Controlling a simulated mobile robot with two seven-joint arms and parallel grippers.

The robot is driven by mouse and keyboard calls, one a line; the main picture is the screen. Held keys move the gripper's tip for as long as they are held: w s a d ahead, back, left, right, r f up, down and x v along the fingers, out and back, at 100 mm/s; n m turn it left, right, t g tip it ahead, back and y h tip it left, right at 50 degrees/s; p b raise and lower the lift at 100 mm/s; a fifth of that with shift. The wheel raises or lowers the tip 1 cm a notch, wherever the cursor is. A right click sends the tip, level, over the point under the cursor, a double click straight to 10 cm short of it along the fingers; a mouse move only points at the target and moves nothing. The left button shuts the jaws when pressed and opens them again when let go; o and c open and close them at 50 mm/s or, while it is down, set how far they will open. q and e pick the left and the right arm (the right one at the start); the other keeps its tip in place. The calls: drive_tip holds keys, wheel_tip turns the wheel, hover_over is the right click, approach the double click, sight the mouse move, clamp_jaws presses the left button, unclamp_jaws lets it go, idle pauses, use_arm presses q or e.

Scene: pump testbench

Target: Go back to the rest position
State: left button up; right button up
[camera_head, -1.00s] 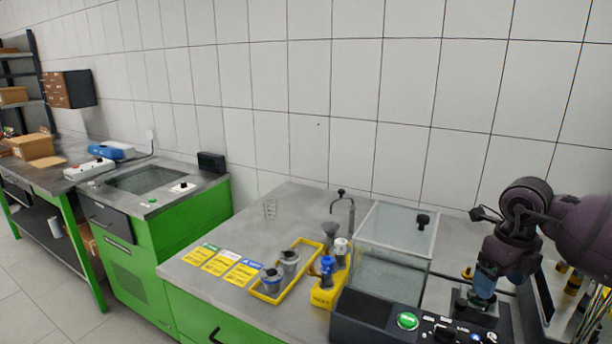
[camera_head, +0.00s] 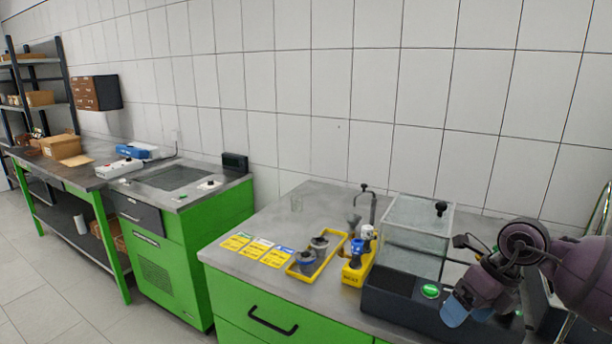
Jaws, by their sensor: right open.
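My right gripper (camera_head: 458,300) is at the lower right, with its blue fingertips over the right part of the black control panel (camera_head: 395,300) with the green button. Nothing shows held in it. My purple right arm hides the bench behind it. My left gripper is not in view. A yellow tray (camera_head: 338,243) with pump parts stands on the green bench, and a yellow holder (camera_head: 353,274) with blue-topped parts stands to its right. A clear glass tank (camera_head: 415,240) stands behind the control panel.
Yellow, white and blue cards (camera_head: 258,249) lie left of the tray. A second green bench (camera_head: 190,240) with a sunken basin stands to the left, with a shelf rack (camera_head: 35,75) beyond. A tiled wall closes the back. Free floor (camera_head: 60,300) shows at the lower left.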

drive_tip(key=s+a+r+m+t+y, duration=0.2)
drive_tip(key=a+m+t+y, duration=0.1)
drive_tip(key=a+y, duration=0.4)
drive_tip(key=s+a+r+m+t+y, duration=0.2)
drive_tip(key=a+m+t+y, duration=0.15)
drive_tip(key=a+y, duration=0.4)
drive_tip(key=s+d+f+m+t+h, duration=0.2)
drive_tip(key=d+f+m+t+h, duration=0.3)
drive_tip(key=m+h, duration=0.7)
drive_tip(key=s+d+f+m+t+h, duration=0.3)
drive_tip(key=d+m+h, duration=0.5)
drive_tip(key=m, duration=0.7)
drive_tip(key=s+a+f+m+g, duration=0.1)
drive_tip(key=s+f+m+g, duration=0.2)
drive_tip(key=s+f+g, duration=0.5)
drive_tip(key=s+a+f+m+g, duration=0.1)
drive_tip(key=s+f+m+g, duration=0.3)
drive_tip(key=s, duration=0.8)
drive_tip(key=w+f+n+t+y, duration=0.1)
drive_tip(key=w+f+t, duration=0.6)
drive_tip(key=f, duration=0.4)
drive_tip(key=shift+w+f+n+t, duration=0.2)
drive_tip(key=shift+w+n+t, duration=0.15)
drive_tip(key=shift+t, duration=0.3)
